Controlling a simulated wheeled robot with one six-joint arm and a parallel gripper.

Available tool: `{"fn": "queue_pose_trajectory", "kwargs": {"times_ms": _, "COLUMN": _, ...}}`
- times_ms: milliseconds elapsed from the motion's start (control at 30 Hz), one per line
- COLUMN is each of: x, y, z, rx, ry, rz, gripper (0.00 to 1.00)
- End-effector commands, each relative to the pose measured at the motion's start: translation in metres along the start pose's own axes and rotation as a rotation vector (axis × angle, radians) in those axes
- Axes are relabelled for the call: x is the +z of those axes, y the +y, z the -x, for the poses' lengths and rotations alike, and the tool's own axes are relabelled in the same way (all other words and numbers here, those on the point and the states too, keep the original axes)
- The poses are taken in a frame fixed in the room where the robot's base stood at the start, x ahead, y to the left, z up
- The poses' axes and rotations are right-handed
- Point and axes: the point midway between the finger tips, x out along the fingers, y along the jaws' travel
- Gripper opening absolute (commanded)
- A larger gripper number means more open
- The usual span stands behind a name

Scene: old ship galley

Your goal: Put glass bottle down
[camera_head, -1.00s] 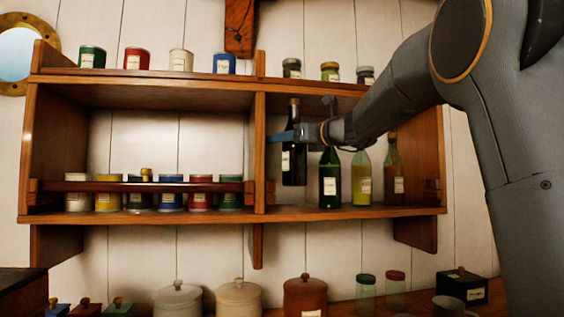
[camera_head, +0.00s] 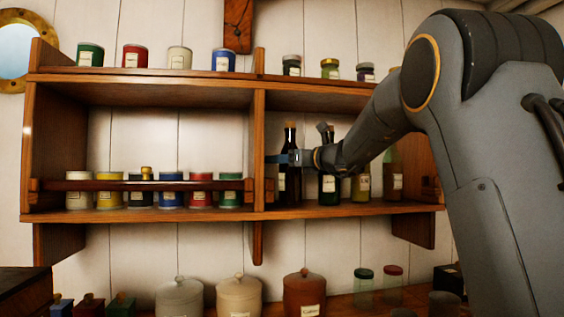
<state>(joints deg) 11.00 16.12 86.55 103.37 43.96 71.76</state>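The dark glass bottle (camera_head: 290,188) with a cork top stands upright in the right compartment of the wall shelf, close to the middle divider. Its base appears to meet the lower shelf board. My gripper (camera_head: 281,158) reaches in from the right and is shut on the bottle at mid-height. The blue finger crosses the front of the bottle; the far finger is hidden.
The divider (camera_head: 259,150) is close on the left. Cans (camera_head: 170,190) fill the left compartment.

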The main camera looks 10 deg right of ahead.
Motion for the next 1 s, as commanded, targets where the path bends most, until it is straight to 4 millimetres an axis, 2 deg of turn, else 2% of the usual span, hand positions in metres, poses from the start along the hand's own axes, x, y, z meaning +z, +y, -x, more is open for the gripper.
{"fn": "queue_pose_trajectory", "kwargs": {"times_ms": 467, "x": -0.0045, "y": -0.0014, "z": -0.0027, "rx": 0.000, "ry": -0.005, "rz": 0.003, "gripper": 0.08}}
{"fn": "queue_pose_trajectory", "kwargs": {"times_ms": 500, "x": -0.0074, "y": -0.0018, "z": -0.0030, "rx": 0.000, "ry": -0.001, "rz": 0.002, "gripper": 0.57}}
{"fn": "queue_pose_trajectory", "kwargs": {"times_ms": 600, "x": -0.0066, "y": -0.0017, "z": -0.0028, "rx": 0.000, "ry": -0.001, "rz": 0.002, "gripper": 0.74}}
{"fn": "queue_pose_trajectory", "kwargs": {"times_ms": 1000, "x": -0.0028, "y": -0.0015, "z": -0.0026, "rx": 0.000, "ry": -0.001, "rz": 0.002, "gripper": 0.74}}
